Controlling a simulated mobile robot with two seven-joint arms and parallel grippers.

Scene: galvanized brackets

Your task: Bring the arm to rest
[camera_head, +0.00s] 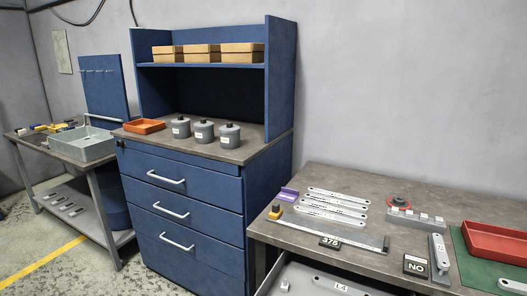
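Neither of my grippers nor any arm shows in the head view. Several flat galvanized brackets (333,205) lie side by side on the right-hand table (350,180). Another bracket (439,256) lies near the table's front edge, beside a black-and-white sign reading "NO" (416,266). A light grey part with an "L4" label (340,286) lies in a grey open container or drawer (288,274) below the table edge, cut off by the frame.
A grey strip (320,230) and a "378" plate (330,242) lie along the table front. A red tray (497,243) is on a green mat (475,268). A blue cabinet (180,200) carries three grey canisters (203,131). A metal bin (82,144) stands on the left bench.

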